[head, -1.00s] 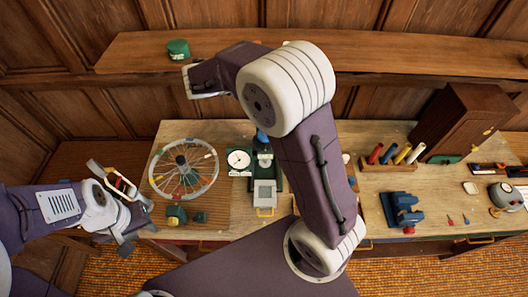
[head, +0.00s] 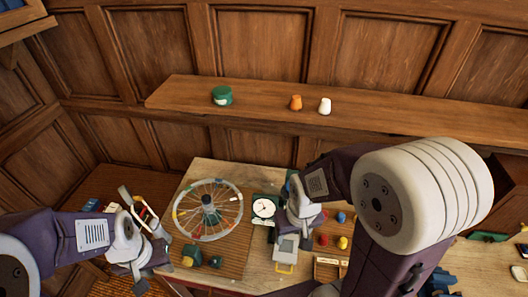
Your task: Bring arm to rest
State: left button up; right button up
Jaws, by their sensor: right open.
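My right arm comes in from the lower right, its big white joint close to the camera. My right gripper (head: 295,222) points down over the table, open, in front of the green device with a round dial (head: 264,208). I see nothing between its jaws. My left gripper (head: 142,242) is at the lower left, beside the spoked wheel (head: 182,219). A tool with red and white parts (head: 146,217) shows right by it; I cannot tell whether the gripper touches it, or how far its jaws are apart.
A wall shelf (head: 390,121) bears a green tin (head: 221,95), an orange piece (head: 295,102) and a white piece (head: 325,106). On the table (head: 215,172) are a grey block with a yellow handle (head: 285,250), red and yellow knobs and a blue vise (head: 438,281).

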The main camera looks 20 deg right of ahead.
notch_tip(320, 180, down, 20)
jog(key=b, duration=1.8)
